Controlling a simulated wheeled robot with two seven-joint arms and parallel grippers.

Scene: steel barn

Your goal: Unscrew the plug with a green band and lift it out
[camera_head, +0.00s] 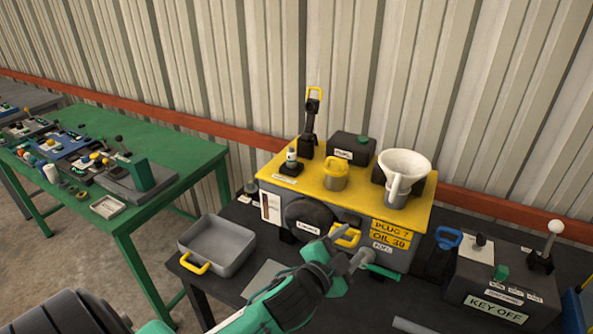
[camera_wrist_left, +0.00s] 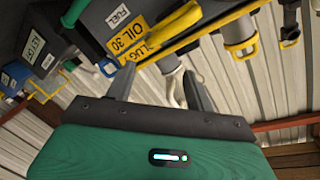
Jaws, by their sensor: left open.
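My left gripper (camera_head: 350,250) is open in front of the yellow-topped machine's (camera_head: 265,190) front face, beside a yellow loop handle (camera_head: 345,237). In the left wrist view its spread fingers (camera_wrist_left: 154,76) have a grey cylinder (camera_wrist_left: 170,65) beyond the gap; I see no grip on it. A small white-topped piece with a dull greenish band (camera_head: 291,156) stands in a black holder on the machine top, apart from the gripper. I cannot tell for sure that it is the green-banded plug. The gripper hides part of the machine's lower front. My right gripper is not in view.
A green bar handle (camera_head: 383,271) sticks out just right of the gripper. A grey tray (camera_head: 220,232) stands left of the machine, a white funnel (camera_head: 404,165) on top. A KEY OFF box (camera_head: 495,295) stands right. A green table (camera_head: 150,135) is at left.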

